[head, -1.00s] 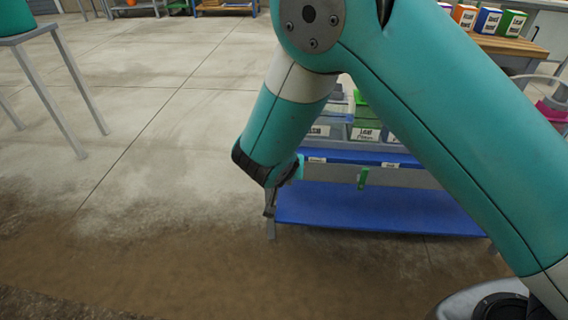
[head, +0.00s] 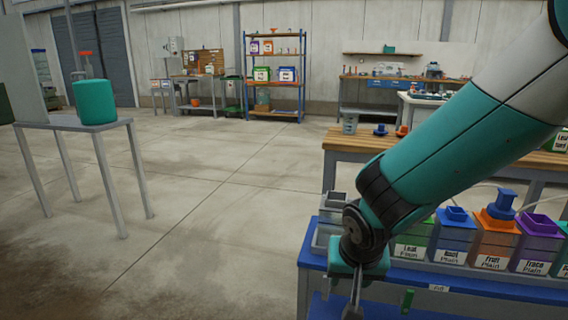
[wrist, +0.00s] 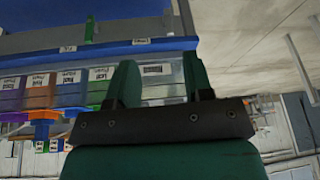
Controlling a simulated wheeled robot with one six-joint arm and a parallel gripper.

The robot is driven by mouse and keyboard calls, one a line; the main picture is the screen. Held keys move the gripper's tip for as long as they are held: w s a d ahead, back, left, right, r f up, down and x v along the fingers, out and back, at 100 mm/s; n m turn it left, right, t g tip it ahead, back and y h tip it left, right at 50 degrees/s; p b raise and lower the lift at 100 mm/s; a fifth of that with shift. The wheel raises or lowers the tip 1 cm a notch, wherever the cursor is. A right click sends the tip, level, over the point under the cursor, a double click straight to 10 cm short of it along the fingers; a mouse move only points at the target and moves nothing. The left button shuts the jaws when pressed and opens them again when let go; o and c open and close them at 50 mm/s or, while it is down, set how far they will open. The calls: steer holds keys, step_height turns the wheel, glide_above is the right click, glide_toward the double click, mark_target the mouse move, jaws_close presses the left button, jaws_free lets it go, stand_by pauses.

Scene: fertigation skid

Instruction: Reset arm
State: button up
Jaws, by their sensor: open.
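My arm reaches in from the upper right of the head view, and my gripper (head: 354,290) hangs at its end by the left front corner of the blue-topped bench (head: 460,284). In the wrist view my gripper (wrist: 160,85) shows two teal fingers spread apart with nothing between them. The bench and its labelled containers lie beyond the fingers there, turned on their side or upside down. In the head view part of the gripper is cut off by the lower edge of my arm's end.
Labelled containers, including an orange one (head: 494,235) and a purple one (head: 538,243), line the bench. A wooden table (head: 345,138) stands behind. A grey table (head: 70,122) with a teal canister (head: 95,101) stands left. Open floor (head: 200,190) lies between.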

steer(key=s+d+r+n+g+y, duration=0.1)
steer(key=s+r+n, duration=0.25)
steer(key=s, duration=0.35)
steer(key=s+d+r+n+g+y, duration=0.1)
steer(key=s+r+n+g+y, duration=0.1)
steer(key=s+r, duration=0.4)
steer(key=s+d+r+n+g+y, duration=0.1)
steer(key=s+r+n, duration=0.2)
steer(key=s, duration=0.5)
step_height(320, 180, up, 25)
steer(key=p, duration=2.5)
steer(key=shift+a, duration=0.3)
